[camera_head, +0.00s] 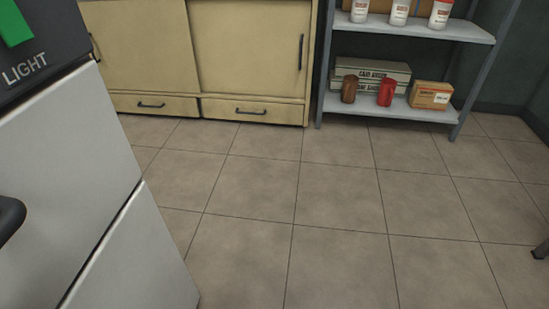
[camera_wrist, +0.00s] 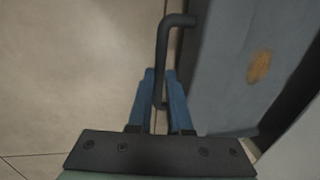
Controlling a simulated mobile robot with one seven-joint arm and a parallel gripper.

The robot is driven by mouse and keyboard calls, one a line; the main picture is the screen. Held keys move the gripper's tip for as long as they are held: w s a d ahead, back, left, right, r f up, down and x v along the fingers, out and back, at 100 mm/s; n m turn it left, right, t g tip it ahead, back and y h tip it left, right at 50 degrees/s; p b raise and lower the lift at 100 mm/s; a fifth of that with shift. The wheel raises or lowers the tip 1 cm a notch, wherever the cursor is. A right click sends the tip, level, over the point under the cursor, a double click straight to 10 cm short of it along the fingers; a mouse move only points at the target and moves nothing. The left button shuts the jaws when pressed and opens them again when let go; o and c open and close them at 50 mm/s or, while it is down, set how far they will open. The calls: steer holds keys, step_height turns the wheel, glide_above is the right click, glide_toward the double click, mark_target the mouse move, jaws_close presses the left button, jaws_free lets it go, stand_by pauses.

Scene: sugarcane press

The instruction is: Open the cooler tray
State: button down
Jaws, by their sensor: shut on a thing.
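In the wrist view, my gripper (camera_wrist: 158,88) has its two blue fingers closed around a black bar handle (camera_wrist: 163,48). One end of the handle bends toward a grey-blue panel (camera_wrist: 220,65) with a rusty orange patch, on the right. I take this panel to be part of the cooler tray; how far it stands open cannot be told. In the head view, a white-panelled machine (camera_head: 70,170) fills the left side, with a dark top marked "LIGHT" and a green switch. A black handle (camera_head: 8,215) shows at its left edge. My gripper is not in the head view.
Open tiled floor (camera_head: 320,220) lies to the right of the machine. A cream cabinet (camera_head: 200,50) with drawers stands at the back. A grey shelf (camera_head: 415,105) beside it holds bottles, boxes and cans. A dark leg-like part (camera_head: 541,249) shows at the right edge.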

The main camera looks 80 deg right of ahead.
steer(key=c, duration=0.8)
jaws_free()
steer(key=shift+c, duration=0.2)
steer(key=shift+r, duration=0.15)
step_height(320, 180, up, 12)
steer(key=s+p, duration=0.2)
steer(key=p, duration=0.7)
steer(key=shift+s+r, duration=0.25)
